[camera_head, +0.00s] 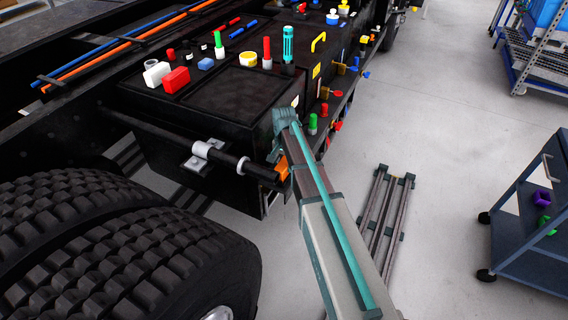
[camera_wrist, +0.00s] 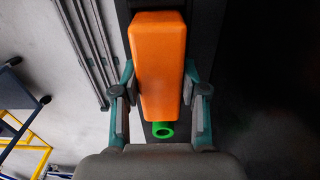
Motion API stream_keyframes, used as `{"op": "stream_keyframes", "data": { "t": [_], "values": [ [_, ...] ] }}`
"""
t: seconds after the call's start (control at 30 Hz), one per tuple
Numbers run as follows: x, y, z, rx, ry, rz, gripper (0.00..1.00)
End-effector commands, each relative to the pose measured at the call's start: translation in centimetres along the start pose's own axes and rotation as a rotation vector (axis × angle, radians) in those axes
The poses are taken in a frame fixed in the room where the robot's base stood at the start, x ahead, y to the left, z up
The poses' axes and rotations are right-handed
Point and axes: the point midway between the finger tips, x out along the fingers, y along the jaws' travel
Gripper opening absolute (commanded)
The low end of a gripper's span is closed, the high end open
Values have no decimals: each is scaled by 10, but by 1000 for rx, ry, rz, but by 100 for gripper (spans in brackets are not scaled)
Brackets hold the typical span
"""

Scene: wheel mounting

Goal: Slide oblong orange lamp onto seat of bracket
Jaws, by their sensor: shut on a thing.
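The oblong orange lamp (camera_wrist: 158,60) sits between the two fingers of my gripper (camera_wrist: 161,97) in the wrist view, its long side running away from my wrist. The fingers are shut on its sides near its close end. In the head view only a small part of the lamp (camera_head: 282,171) shows, beside the end of the black bar and partly covered by my arm. My gripper is mostly hidden there. A dark surface lies behind the lamp in the wrist view. I cannot make out the bracket's seat or whether the lamp touches it.
A green tube (camera_wrist: 162,130) shows just below the lamp's close end. A black bar with a grey clamp (camera_head: 203,149) runs beside the black box (camera_head: 235,92), which carries several coloured parts. Large tyres (camera_head: 110,250) stand at left. A blue cart (camera_head: 530,225) stands at right.

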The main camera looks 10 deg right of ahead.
Motion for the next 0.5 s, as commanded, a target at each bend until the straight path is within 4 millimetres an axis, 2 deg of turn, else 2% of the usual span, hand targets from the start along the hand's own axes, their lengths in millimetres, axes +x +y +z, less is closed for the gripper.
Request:
{"op": "stream_keyframes", "data": {
  "t": [0.47,0.5],
  "values": [
    [1,0,0,0,0,0,1],
    [1,0,0,0,0,0,48]
  ]
}}
